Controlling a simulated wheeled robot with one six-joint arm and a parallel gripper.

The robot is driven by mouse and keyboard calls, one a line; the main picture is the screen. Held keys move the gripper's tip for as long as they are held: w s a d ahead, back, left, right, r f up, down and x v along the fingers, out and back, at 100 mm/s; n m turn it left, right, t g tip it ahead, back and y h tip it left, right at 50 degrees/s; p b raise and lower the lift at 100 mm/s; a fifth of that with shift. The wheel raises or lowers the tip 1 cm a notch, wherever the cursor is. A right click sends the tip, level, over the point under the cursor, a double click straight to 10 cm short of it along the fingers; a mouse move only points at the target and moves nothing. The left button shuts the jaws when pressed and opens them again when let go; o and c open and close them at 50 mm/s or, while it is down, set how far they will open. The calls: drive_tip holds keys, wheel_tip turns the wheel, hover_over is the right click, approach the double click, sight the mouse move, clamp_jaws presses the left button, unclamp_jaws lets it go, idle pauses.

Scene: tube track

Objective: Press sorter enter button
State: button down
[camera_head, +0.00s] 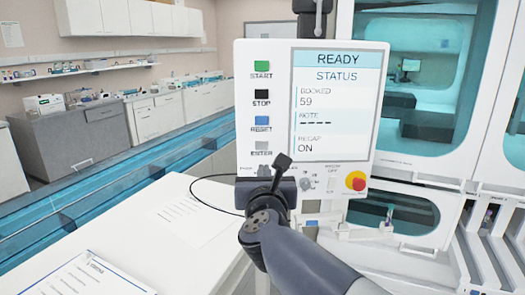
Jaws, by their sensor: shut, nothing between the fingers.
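The sorter's control panel (308,170) stands upright in the middle of the head view. Its left column has a green START button (261,67), a black STOP button (261,94), a blue RESET button (262,121) and a grey ENTER button (262,146). The screen (335,100) reads READY, STATUS, 59 and ON. My gripper (283,161) is shut and empty, in front of the panel's lower part. Its tip shows just below and right of the ENTER button, which is in plain view. I cannot tell how far the tip is from the panel.
A red emergency stop knob (356,181) sits at the panel's lower right, with small switches beside my gripper. A white table (150,250) with papers lies at lower left. A blue track (110,180) runs behind it. Glass-fronted cabinets (412,160) stand right.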

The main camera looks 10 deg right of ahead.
sight(262, 145)
drive_tip(key=w+d, duration=0.1)
drive_tip(key=w, duration=0.3)
drive_tip(key=w+p, duration=0.1)
drive_tip(key=w, duration=0.4)
drive_tip(key=w+d+p, duration=0.1)
drive_tip(key=w, duration=0.3)
drive_tip(key=shift+w+d, duration=0.15)
drive_tip(key=shift+d, duration=0.15)
drive_tip(key=shift+w+d+f+b, duration=0.1)
drive_tip(key=shift+w+f+b, duration=0.05)
drive_tip(key=shift+w+b, duration=0.35)
drive_tip(key=shift+w+r, duration=0.15)
drive_tip(key=shift+r, duration=0.1)
